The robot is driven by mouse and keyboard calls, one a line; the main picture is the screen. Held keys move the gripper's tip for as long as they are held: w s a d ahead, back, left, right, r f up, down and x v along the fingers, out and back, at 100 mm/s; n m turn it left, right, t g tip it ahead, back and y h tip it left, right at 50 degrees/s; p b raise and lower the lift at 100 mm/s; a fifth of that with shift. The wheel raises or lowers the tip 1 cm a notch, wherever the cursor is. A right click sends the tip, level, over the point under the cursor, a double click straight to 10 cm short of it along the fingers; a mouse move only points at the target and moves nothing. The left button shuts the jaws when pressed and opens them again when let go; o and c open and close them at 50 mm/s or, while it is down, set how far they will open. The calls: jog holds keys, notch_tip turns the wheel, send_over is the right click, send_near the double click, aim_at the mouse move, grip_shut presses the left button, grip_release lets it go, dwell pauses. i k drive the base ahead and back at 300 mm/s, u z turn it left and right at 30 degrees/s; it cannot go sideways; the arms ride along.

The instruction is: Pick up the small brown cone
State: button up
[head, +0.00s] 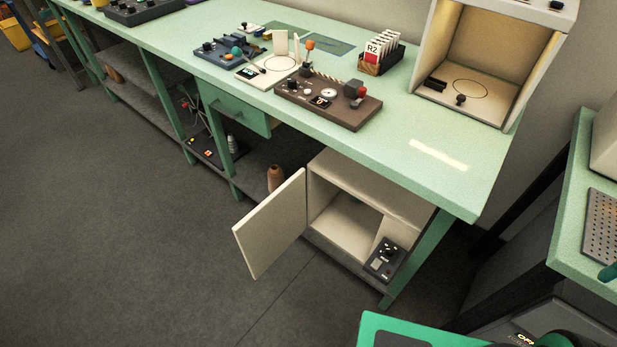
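A small brown cone (275,177) stands upright on the grey lower shelf under the green workbench. Its lower part is partly hidden by the open cabinet door (270,228). Another brown object (114,75) lies on the lower shelf farther left, too small to make out clearly. My gripper is not in view.
The cream cabinet (370,185) under the bench stands open, its door swung out over the floor. The benchtop (420,150) carries control boxes and a card holder. Grey floor (130,230) is clear at left.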

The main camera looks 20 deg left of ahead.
aim_at(276, 179)
jog(key=z, duration=2.65)
jog(key=k, duration=2.15)
jog(key=u, duration=1.65)
jog(key=i, duration=0.65)
jog(key=u, duration=0.1)
